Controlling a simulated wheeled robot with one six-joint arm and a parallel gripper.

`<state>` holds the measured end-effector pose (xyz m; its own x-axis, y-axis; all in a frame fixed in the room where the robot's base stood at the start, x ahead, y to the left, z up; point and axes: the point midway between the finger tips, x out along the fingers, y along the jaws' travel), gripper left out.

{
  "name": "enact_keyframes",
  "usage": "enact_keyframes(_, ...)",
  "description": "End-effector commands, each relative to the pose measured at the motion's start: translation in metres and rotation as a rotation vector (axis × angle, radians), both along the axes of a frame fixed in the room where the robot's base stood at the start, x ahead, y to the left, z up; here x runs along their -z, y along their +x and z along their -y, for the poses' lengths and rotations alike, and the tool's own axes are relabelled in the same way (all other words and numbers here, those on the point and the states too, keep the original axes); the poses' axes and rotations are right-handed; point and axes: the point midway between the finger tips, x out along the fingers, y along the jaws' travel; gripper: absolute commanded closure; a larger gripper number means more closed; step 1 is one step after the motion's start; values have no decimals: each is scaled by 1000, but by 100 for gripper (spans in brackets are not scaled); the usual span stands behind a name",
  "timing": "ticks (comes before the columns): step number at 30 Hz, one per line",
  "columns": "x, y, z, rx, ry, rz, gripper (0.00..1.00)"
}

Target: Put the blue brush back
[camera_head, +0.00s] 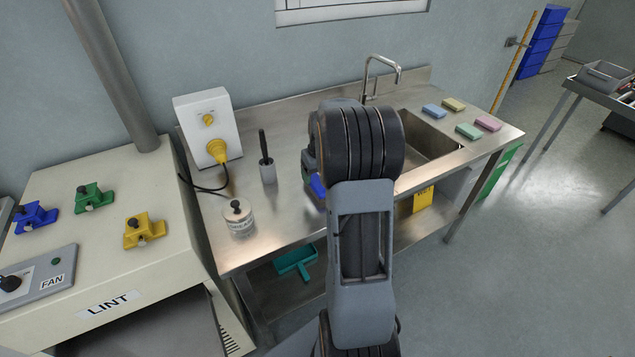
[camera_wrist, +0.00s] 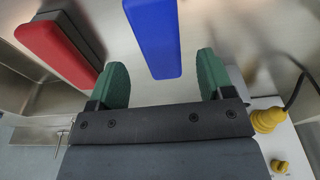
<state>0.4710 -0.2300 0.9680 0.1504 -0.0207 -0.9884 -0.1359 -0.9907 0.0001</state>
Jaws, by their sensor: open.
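A long blue piece, seemingly the blue brush (camera_wrist: 153,38), shows in the wrist view at the top middle. It lies between and beyond the two green fingers of my gripper (camera_wrist: 161,62), which are apart with clear gaps on both sides of it. Only a small blue patch of it (camera_head: 318,185) shows in the head view, on the steel counter beside my arm. My arm hides the rest and most of the gripper there. A red piece with a dark side (camera_wrist: 58,50) is left of the gripper in the wrist view; I cannot tell whether it is another brush.
The steel counter (camera_head: 285,220) holds a lidded jar (camera_head: 238,217), a grey holder with a black handle (camera_head: 267,170), and a white box with yellow plug (camera_head: 207,125). The lint machine (camera_head: 110,240) is left.

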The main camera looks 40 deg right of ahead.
Motion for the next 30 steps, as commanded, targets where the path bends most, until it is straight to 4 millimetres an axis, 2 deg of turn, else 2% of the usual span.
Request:
enact_keyframes(6,-39,-6,-1,0,-2,3,26)
enact_keyframes(13,-62,-10,-3,-1,-1,2,26)
enact_keyframes(16,-72,-13,-17,-11,-6,7,26)
enact_keyframes(19,-85,-22,-48,-28,-14,24,26)
enact_keyframes(22,-97,-39,-91,-50,-23,50,26)
enact_keyframes(27,-106,-82,-157,-87,-30,98,26)
enact_keyframes(30,-105,-108,-186,-106,-29,126,26)
